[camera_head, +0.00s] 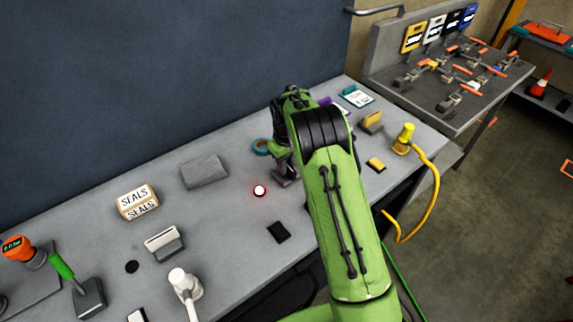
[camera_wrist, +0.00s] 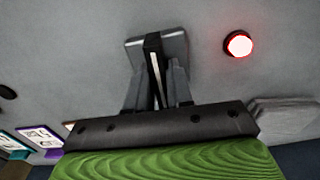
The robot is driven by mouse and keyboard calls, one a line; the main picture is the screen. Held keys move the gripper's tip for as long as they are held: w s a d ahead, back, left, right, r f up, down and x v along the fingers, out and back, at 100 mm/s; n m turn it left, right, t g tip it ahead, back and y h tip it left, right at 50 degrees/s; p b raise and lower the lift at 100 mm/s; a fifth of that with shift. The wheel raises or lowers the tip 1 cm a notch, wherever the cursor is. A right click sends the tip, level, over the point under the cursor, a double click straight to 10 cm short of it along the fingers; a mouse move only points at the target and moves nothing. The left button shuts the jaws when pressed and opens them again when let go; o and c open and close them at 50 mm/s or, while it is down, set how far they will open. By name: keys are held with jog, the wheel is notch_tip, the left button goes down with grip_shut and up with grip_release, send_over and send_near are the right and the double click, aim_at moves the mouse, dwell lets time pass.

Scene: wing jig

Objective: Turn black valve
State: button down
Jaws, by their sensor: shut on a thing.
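The black valve shows in the wrist view as an upright black handle (camera_wrist: 152,46) with a pale stripe along it, above a grey base (camera_wrist: 174,44). My gripper (camera_wrist: 156,92) has one finger on each side of the handle and is shut on it. In the head view my gripper (camera_head: 284,172) is low over the bench, and my green arm and wrist hide most of the valve. How far the handle is turned cannot be told.
A glowing red-rimmed button (camera_head: 259,191) sits close to my gripper. A grey block (camera_head: 204,172), teal tape roll (camera_head: 261,147) and SEALS box (camera_head: 137,201) stand on the bench (camera_head: 225,230). A yellow nozzle (camera_head: 403,139) with hose is right of my arm.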

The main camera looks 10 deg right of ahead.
jog(key=shift+w+r+n, duration=0.1)
jog(key=shift+r+n, duration=0.05)
jog(key=shift+n, duration=0.15)
jog(key=c, duration=1.1)
grip_release()
notch_tip(320, 180, up, 16)
jog(key=p, duration=0.2)
jog(key=shift+f, duration=0.2)
